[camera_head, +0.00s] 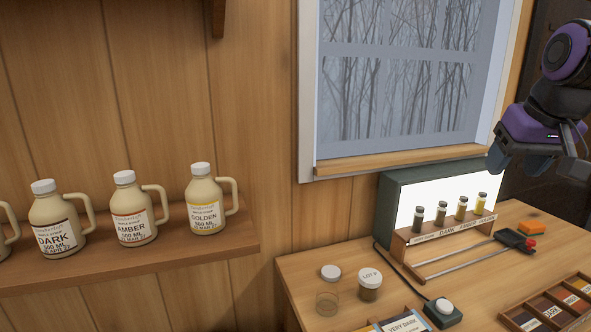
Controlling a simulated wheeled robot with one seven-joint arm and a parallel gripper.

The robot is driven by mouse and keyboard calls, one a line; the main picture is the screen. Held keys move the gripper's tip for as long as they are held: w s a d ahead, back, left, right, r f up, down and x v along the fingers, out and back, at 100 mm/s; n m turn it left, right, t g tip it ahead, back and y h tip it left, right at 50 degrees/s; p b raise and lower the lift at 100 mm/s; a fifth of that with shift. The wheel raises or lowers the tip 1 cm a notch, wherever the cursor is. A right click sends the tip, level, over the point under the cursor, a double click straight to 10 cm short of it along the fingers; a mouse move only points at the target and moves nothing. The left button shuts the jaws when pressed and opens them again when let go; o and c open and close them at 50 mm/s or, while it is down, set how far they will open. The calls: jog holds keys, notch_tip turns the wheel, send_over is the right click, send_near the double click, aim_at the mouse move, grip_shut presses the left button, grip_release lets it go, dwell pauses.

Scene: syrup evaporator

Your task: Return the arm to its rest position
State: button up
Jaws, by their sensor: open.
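My gripper (523,169) hangs at the upper right of the view, pointing down, with its purple and black wrist above it. Its dark fingers are apart and nothing shows between them. It is in the air above the right part of the wooden bench (310,262), near the right end of the light box (388,204). The rest of my arm runs out of the right edge of the view.
A rack (450,239) of several sample vials stands before the light box. Syrup jugs (205,200) line the wall shelf (150,262). An orange block (530,228) lies below my gripper.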

jog(key=s+a+f, duration=0.2)
jog(key=s, duration=0.5)
jog(key=s+a+f+n, duration=0.1)
jog(key=s+a+f, duration=0.1)
jog(key=s, duration=0.5)
jog(key=shift+s+a+f, duration=0.2)
jog(key=shift+s+a, duration=0.15)
jog(key=shift+a, duration=0.15)
dwell(1.5)
